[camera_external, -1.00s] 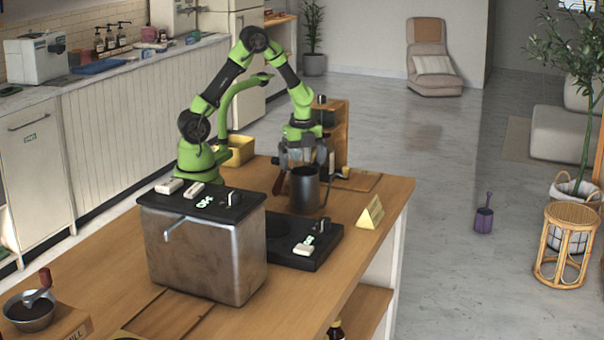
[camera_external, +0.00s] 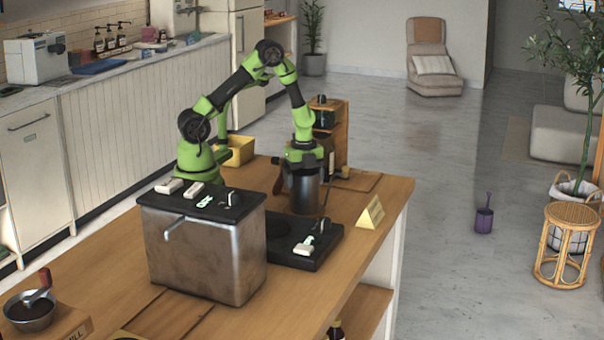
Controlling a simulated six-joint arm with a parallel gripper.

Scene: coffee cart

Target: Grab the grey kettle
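The grey kettle (camera_external: 304,192) is a dark grey metal cylinder standing upright on the wooden counter, behind the black hotplate. My gripper (camera_external: 306,165) points down right at the top of the kettle and overlaps its rim in the picture. The fingers are too small and dark here to make out, so I cannot tell whether they are apart or closed on the kettle. The kettle's handle is not clearly visible.
A brown metal box (camera_external: 205,252) with a black top stands in front on the left. The black hotplate (camera_external: 285,259) is close in front of the kettle. A yellow sign (camera_external: 371,213) stands to its right, and a wooden rack (camera_external: 340,135) is behind it.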

